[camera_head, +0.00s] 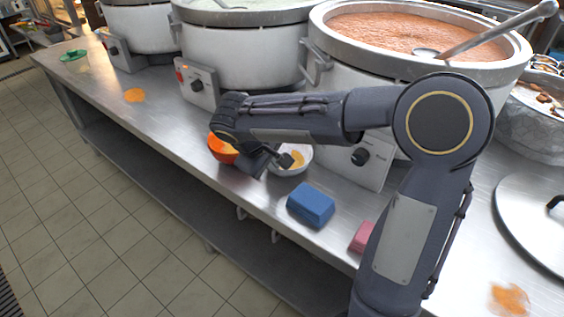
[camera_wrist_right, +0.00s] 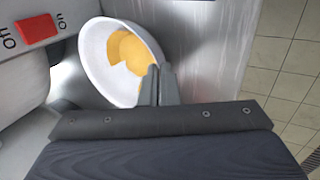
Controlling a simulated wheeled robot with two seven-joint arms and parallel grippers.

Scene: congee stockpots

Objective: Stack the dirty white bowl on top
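My right gripper (camera_head: 270,162) is at the left side of this bowl. In the right wrist view its fingers (camera_wrist_right: 160,75) are close together at the bowl's rim and look shut on it. I cannot tell whether the bowl is lifted. An orange bowl (camera_head: 222,150) stands just left of the white one, partly hidden by my right arm. My left gripper is not in view.
A blue sponge block (camera_head: 311,205) and a pink block (camera_head: 362,237) lie along the front edge. Large stockpots (camera_head: 415,65) line the back. A lid (camera_head: 540,215) lies at right. Orange spills mark the counter (camera_head: 175,128), which is mostly clear at left.

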